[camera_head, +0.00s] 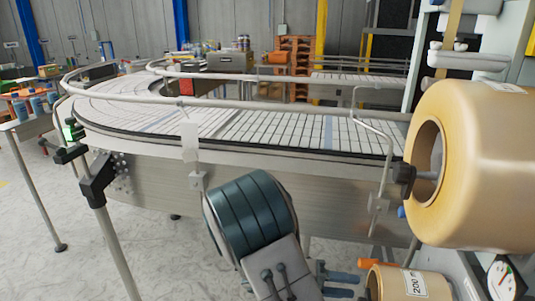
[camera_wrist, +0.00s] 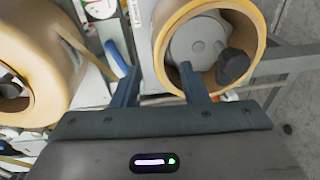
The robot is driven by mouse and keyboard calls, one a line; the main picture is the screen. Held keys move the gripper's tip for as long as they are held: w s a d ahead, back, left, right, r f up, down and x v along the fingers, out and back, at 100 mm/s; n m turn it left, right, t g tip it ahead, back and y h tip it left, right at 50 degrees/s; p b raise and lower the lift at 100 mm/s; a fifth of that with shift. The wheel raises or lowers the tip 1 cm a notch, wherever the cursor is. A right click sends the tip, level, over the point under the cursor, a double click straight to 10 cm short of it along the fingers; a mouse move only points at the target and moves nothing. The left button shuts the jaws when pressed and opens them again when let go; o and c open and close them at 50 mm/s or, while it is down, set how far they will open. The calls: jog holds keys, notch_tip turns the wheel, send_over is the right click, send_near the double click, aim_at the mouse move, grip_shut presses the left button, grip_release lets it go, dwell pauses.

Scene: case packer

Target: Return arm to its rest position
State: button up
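My gripper (camera_head: 342,285) shows low in the head view, partly behind my own arm, with its blue-grey fingers pointing right towards a small tan tape roll (camera_head: 392,284) marked "200 m". In the wrist view my gripper (camera_wrist: 150,62) has its two fingers spread apart, with nothing clearly held between them. The small roll (camera_wrist: 161,30) is just beyond them, and the right finger overlaps its open core in the picture. I cannot tell whether the finger touches the roll.
A large tan roll (camera_head: 484,165) sits on the machine at the right, above the small roll. A curved conveyor (camera_head: 240,128) with metal guide rails runs behind my arm. A table with blue bottles (camera_head: 36,104) stands at far left. Grey floor (camera_head: 140,215) is open at lower left.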

jog(key=s+a+r+n+t+y, duration=0.1)
jog(key=s+a+r+t+y, duration=0.2)
jog(key=y, duration=0.5)
jog(key=s+a+r+n+t+y, duration=0.1)
jog(key=s+a+r+t+y, duration=0.1)
jog(key=s+r+y, duration=0.4)
jog(key=shift+s+a+t+y, duration=0.45)
jog(key=shift+s+y, duration=0.35)
jog(key=shift+y, duration=0.7)
jog(key=shift+r, duration=0.1)
jog(key=shift+d, duration=0.1)
grip_shut()
